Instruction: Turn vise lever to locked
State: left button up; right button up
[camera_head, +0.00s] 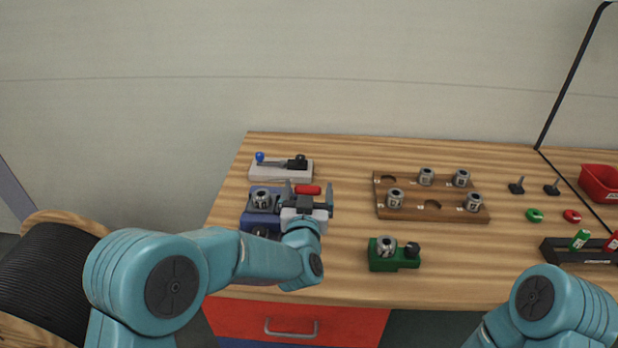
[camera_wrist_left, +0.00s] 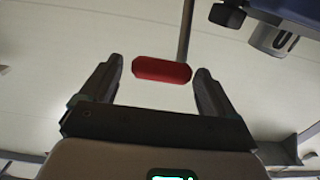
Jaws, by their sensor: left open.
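The blue vise (camera_head: 250,219) stands at the left of the bench with a grey collet (camera_head: 261,198) on it. Its lever has a red handle (camera_head: 307,189), which points right in the head view. My left gripper (camera_head: 309,196) is open just at the handle, partly covering the vise. In the left wrist view the red handle (camera_wrist_left: 162,70) lies crosswise between the tips of my open left gripper (camera_wrist_left: 158,75), with a thin rod rising from it. I cannot tell if either finger touches it. My right gripper is out of view.
A grey fixture with a blue knob (camera_head: 267,174) stands behind the vise. A wooden rack (camera_head: 411,211) with several collets and a green block (camera_head: 381,264) stand to the right. A red bin (camera_head: 601,184) is at far right. Bare bench lies between vise and rack.

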pick_arm(q)
jog(key=shift+w, duration=1.6)
